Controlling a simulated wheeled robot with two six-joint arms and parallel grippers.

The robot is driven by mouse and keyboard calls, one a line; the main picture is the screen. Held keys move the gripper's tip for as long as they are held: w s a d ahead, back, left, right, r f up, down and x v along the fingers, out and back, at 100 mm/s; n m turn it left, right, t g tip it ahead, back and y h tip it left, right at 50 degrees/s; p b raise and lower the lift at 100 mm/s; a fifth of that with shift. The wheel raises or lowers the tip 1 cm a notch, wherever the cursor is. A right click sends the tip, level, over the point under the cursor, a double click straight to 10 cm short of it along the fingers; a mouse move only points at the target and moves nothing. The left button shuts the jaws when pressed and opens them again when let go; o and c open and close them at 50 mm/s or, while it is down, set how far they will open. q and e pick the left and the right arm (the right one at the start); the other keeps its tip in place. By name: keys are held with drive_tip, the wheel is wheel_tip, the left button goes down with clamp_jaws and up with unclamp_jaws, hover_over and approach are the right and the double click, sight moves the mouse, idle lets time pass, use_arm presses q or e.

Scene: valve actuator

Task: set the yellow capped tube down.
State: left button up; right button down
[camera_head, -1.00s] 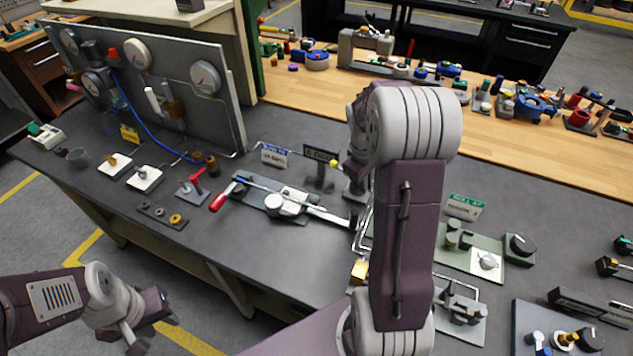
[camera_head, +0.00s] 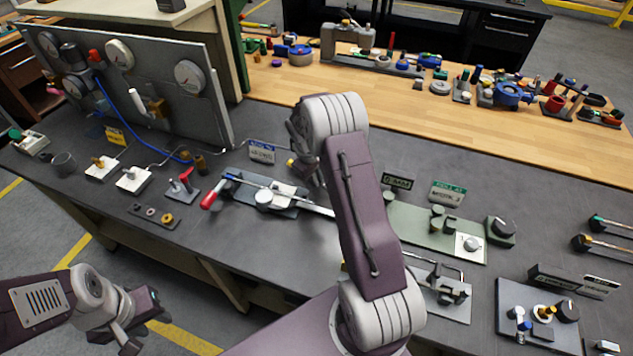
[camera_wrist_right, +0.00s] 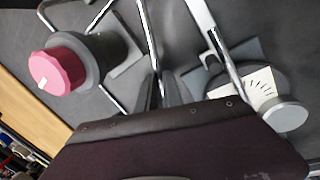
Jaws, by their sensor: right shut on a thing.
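A small yellow cap (camera_head: 290,162) shows in the head view at the left edge of my right wrist, behind the long lever fixture. It appears to belong to the yellow capped tube; the tube's body is hidden by my arm. My right gripper (camera_wrist_right: 166,88) is shut; its dark fingertips show in the wrist view above the bench. In the head view my right fingers are hidden behind my wrist. My left gripper (camera_head: 142,325) hangs low at the bottom left, off the bench; its finger gap is unclear.
The lever fixture with a red handle (camera_head: 212,198) lies below the cap. A gauge panel (camera_head: 130,75) stands at the left. A green-grey plate (camera_head: 430,235) is to the right. The wrist view shows a pink knob (camera_wrist_right: 57,70) and a dial (camera_wrist_right: 262,95).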

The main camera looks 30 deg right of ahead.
drive_tip(key=shift+a+x, duration=0.2)
drive_tip(key=shift+x, duration=0.85)
drive_tip(key=shift+f, duration=0.2)
drive_tip(key=c, duration=1.8)
unclamp_jaws()
drive_tip(key=shift+s, duration=0.1)
drive_tip(key=shift+r, duration=0.15)
